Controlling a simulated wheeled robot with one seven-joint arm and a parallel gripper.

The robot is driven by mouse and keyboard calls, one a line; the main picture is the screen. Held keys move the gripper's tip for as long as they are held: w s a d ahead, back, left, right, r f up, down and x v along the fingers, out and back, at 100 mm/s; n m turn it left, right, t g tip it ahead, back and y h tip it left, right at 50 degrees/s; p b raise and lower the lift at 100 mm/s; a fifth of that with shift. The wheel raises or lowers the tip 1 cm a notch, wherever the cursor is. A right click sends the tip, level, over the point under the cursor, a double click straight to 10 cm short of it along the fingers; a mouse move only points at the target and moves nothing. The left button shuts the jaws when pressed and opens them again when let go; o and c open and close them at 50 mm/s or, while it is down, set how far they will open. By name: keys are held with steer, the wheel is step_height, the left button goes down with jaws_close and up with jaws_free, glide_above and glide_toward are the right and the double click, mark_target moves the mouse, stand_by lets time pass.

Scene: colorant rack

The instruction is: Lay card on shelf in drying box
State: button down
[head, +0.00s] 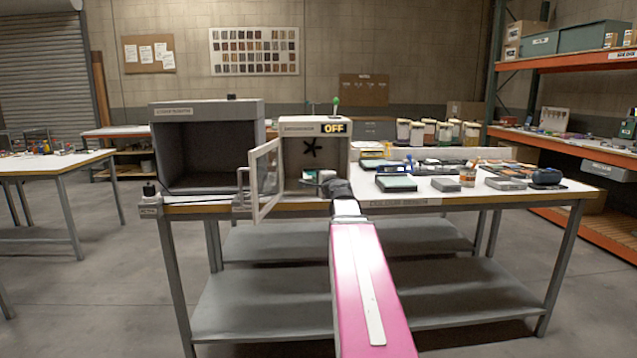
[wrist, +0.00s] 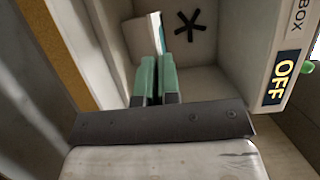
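The drying box (head: 340,160) stands on the workbench with its door (head: 264,180) swung open to the left and its sign reading OFF. My gripper (head: 322,180) reaches in through the front, low in the box. In the wrist view my gripper's two green fingers (wrist: 157,75) are close together. A thin card (wrist: 161,34) with a teal face shows edge-on beyond the fingertips, seemingly pinched between them. A pale panel, perhaps the shelf, is beside it on the left in the wrist view. The card's lower part is hidden by the fingers, and I cannot tell whether it touches the shelf.
The box's side wall with the OFF sign (wrist: 281,82) is close on the right in the wrist view. A larger grey open booth (head: 207,145) stands left of the door. Several jars, trays and small tools occupy the bench to the right.

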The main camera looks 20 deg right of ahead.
steer(key=shift+w+d+f, duration=0.15)
steer(key=shift+w+d, duration=0.35)
steer(key=shift+w, duration=1.35)
steer(key=shift+w+d+f, duration=0.1)
steer(key=shift+w+d, duration=0.45)
steer(key=shift+w, duration=1.25)
steer(key=shift+w+d+f, duration=0.15)
steer(key=shift+w+d, duration=0.35)
steer(key=shift+w, duration=1.35)
steer(key=shift+f, duration=0.45)
steer(key=c, duration=0.8)
jaws_free()
steer(key=shift+c, duration=0.2)
steer(key=s+a, duration=0.2)
steer(key=s, duration=0.6)
steer(key=shift+s+a, duration=0.25)
steer(key=shift+s, duration=0.1)
steer(key=shift+s, duration=0.1)
